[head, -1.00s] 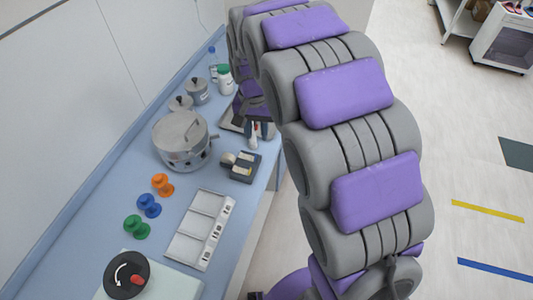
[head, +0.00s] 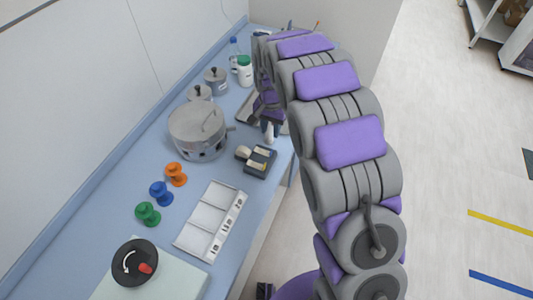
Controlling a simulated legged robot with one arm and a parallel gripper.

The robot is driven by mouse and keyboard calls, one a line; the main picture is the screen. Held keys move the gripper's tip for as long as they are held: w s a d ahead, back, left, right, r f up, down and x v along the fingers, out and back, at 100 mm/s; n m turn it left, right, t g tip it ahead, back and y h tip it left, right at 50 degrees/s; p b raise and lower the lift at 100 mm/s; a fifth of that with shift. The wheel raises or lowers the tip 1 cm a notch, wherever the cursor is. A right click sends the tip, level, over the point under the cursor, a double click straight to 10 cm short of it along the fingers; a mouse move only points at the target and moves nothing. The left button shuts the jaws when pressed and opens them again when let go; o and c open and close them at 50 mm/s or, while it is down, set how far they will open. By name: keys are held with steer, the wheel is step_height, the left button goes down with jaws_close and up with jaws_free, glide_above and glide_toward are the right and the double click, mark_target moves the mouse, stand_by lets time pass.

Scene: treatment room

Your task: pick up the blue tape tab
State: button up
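I cannot make out a blue tape tab for certain in the head view. A dark block with pale pieces (head: 257,160), perhaps a tape holder, sits near the counter's right edge. My gripper (head: 262,112) is at the far end of my arm, low over a grey tray (head: 283,127) beyond this block. It is small and partly hidden by my arm, so its opening and anything between its fingers do not show clearly.
The blue counter (head: 120,195) holds a steel pot (head: 197,131), two lidded canisters, bottles, orange, blue (head: 161,193) and green knobs, a white compartment tray (head: 211,220) and a dial (head: 134,262). A wall bounds its left.

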glide_toward(265, 151)
steer(key=shift+s+d+f+b, duration=0.4)
steer(key=shift+d+f, duration=0.3)
steer(key=shift+d, duration=0.25)
steer(key=f, duration=0.3)
steer(key=f+b, duration=0.1)
steer(key=f, duration=0.1)
steer(key=shift+s+d+f, duration=0.1)
steer(key=shift+s+f, duration=0.05)
steer(key=shift+s, duration=0.1)
steer(key=shift+c, duration=0.5)
jaws_close()
